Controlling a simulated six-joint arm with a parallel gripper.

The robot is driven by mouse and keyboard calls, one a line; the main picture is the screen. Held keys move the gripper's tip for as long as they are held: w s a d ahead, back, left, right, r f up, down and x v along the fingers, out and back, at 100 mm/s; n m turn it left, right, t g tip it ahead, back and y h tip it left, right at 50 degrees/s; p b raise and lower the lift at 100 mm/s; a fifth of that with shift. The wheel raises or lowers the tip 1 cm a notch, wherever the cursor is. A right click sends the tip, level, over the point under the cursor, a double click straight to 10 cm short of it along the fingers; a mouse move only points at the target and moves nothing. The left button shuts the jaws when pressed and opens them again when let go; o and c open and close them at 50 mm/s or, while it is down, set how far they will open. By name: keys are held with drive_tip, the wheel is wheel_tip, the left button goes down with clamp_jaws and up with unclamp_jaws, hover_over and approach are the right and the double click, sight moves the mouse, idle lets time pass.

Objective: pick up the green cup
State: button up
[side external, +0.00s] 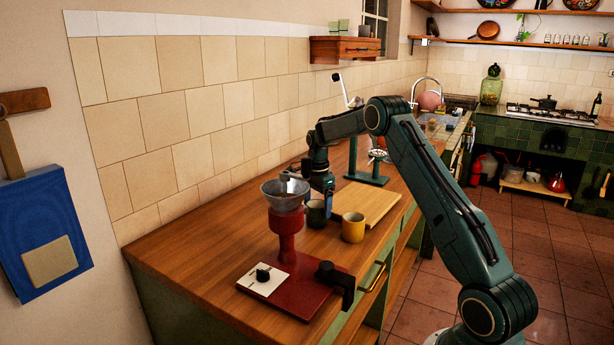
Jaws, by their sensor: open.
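The green cup (315,214) stands upright on the wooden counter, between the red grinder and the yellow cup. My gripper (327,206) points down at the green cup, close at its right side and partly in front of it. The jaws are open. From this view I cannot tell whether a finger touches the cup or reaches inside its rim.
The red grinder (287,238) with its grey funnel stands close at the left. A yellow cup (353,228) is close at the right, by a wooden board (380,207). A green stand (367,179) is behind. The counter's left part (195,240) is clear.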

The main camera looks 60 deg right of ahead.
drive_tip(key=shift+f, duration=1.45)
drive_tip(key=c, duration=1.1)
